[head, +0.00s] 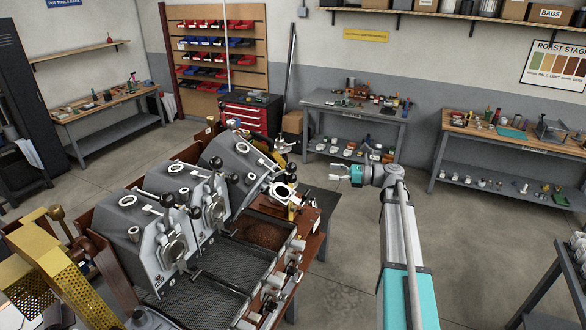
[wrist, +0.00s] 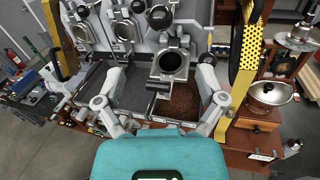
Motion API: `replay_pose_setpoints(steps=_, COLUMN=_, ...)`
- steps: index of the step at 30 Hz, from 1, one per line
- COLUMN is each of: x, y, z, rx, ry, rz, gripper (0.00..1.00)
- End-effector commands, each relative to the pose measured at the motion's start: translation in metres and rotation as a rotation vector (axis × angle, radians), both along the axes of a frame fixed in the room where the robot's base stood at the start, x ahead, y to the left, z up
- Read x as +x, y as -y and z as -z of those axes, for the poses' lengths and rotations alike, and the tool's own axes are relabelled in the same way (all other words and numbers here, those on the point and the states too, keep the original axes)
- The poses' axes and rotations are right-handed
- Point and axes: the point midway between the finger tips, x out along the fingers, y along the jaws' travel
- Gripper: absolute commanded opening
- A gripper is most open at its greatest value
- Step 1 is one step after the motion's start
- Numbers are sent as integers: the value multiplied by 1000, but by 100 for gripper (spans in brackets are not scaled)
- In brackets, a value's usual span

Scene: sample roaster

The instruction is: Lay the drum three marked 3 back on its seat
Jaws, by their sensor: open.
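The roaster (head: 148,235) has three grey drum units in a row. I take the farthest, right-hand unit as drum three (head: 232,160); its number cannot be read. It looks tipped forward, with its round open mouth reaching out over a tray of brown beans (head: 262,235). In the wrist view, drum three (wrist: 171,76) faces me beyond the fingers, its dark mouth open above the beans (wrist: 180,108). My gripper (head: 335,172) is open and empty, in the air to the right of the roaster. Its spread fingers (wrist: 162,84) frame the drum's front without visible contact.
Yellow perforated parts (wrist: 246,45) stand beside the drum. A wooden grinder with a silver bowl (wrist: 268,93) is at right. Black mesh cooling trays (head: 237,262) lie before the other drums.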

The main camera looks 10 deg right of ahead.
Motion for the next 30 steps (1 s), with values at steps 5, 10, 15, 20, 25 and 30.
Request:
replay_pose_setpoints(steps=5, x=0, y=0, z=0, rx=1, ry=0, rz=0, gripper=89)
replay_pose_setpoints(steps=10, x=0, y=-1, z=0, rx=0, ry=1, rz=-1, gripper=89)
replay_pose_setpoints(steps=15, x=2, y=-7, z=0, rx=-1, ry=1, rz=-2, gripper=89)
replay_pose_setpoints(steps=20, x=7, y=-19, z=0, rx=-1, ry=2, rz=-3, gripper=89)
replay_pose_setpoints(steps=25, x=14, y=-40, z=0, rx=-1, ry=2, rz=-4, gripper=89)
replay_pose_setpoints(steps=30, x=24, y=-64, z=0, rx=-1, ry=2, rz=-3, gripper=89)
